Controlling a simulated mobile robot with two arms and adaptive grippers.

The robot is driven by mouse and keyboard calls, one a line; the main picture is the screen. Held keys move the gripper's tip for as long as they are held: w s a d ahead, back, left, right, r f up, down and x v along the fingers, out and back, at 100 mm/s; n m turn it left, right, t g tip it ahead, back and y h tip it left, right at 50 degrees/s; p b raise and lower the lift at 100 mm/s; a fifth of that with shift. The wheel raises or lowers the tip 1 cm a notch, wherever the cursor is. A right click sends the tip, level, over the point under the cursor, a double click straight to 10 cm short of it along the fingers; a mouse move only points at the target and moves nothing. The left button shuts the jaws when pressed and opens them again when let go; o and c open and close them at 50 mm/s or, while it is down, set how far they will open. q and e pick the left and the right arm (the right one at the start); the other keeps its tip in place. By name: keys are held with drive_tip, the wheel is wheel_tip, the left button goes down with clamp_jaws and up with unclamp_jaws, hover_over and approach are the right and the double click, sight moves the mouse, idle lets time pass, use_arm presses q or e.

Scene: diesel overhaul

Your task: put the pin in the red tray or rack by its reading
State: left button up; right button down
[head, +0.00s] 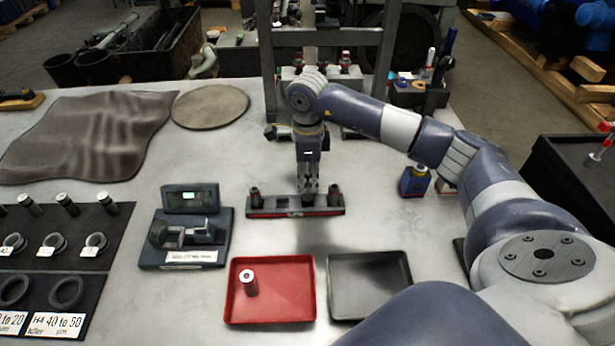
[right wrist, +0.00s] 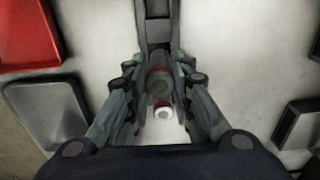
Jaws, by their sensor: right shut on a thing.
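My right gripper (head: 308,187) points down over the middle of the dark, red-edged rack (head: 275,211). It is shut on a dark pin, which shows between the fingers in the right wrist view (right wrist: 158,85); the fingers hide most of it in the head view. I cannot tell whether this pin is seated in the rack. Other pins stand upright at the rack's left end (head: 255,198) and right end (head: 334,194). The red tray (head: 295,309) holds one upright pin (head: 249,283) at its left. The gauge (head: 185,240) has a lit display, too small to read. My left gripper is out of view.
A black tray (head: 370,306) sits right of the red one. A dark board (head: 110,228) with pins, rings and labels lies at left. A brown mat (head: 85,135) and round pad (head: 210,105) lie behind.

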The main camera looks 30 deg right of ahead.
sight(308, 187)
drive_tip(key=shift+f, duration=0.2)
drive_tip(key=shift+f+b, duration=0.35)
drive_tip(key=shift+b, duration=0.25)
drive_tip(key=shift+f, duration=0.1)
drive_tip(key=shift+f+b, duration=0.5)
drive_tip(key=shift+b, duration=0.05)
drive_tip(key=shift+f, duration=0.25)
idle(0.4)
drive_tip(key=shift+f+b, duration=0.3)
drive_tip(key=shift+b, duration=0.2)
